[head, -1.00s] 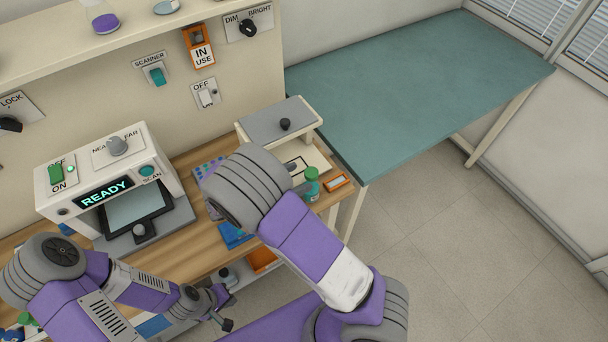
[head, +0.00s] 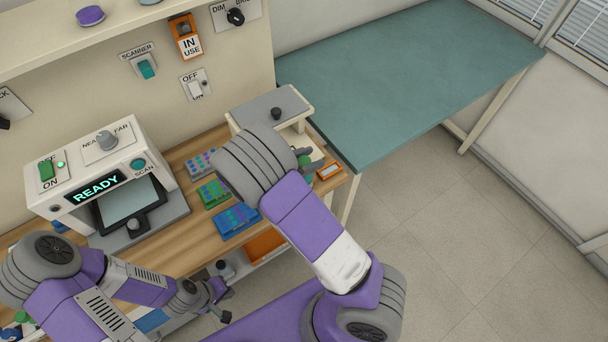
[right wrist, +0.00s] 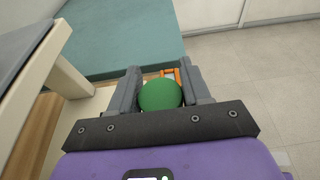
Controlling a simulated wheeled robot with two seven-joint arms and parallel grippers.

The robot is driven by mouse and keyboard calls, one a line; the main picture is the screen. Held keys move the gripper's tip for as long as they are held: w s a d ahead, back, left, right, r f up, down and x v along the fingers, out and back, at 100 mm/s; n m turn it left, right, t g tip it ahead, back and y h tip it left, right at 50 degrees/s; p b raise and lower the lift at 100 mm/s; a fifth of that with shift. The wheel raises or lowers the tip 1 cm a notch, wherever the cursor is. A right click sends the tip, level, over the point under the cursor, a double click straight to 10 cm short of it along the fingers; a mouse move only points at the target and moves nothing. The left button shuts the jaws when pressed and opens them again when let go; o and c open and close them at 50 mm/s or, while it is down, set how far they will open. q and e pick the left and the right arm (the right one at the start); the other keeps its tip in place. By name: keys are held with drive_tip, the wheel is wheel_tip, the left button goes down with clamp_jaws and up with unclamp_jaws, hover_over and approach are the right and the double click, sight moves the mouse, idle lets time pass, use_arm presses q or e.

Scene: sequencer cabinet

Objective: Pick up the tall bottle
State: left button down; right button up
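A green-capped bottle (head: 303,157) stands at the right end of the wooden bench, mostly hidden by my right arm in the head view. In the right wrist view its round green cap (right wrist: 160,95) sits between the two fingers of my right gripper (right wrist: 162,68). The fingers are apart on either side of the cap. A narrow gap shows on the right, and I cannot tell whether the left finger touches. The bottle's body is hidden under the cap. My left gripper (head: 220,301) is open and empty in front of the bench.
A small orange-rimmed tray (head: 329,170) lies just beyond the bottle. Colored tube racks (head: 213,193) and the scanner (head: 97,184) are left. A teal table (head: 400,75) is clear. A purple container (head: 90,15) stands on the shelf.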

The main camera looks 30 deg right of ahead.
clamp_jaws()
drive_tip(key=shift+r, duration=0.15)
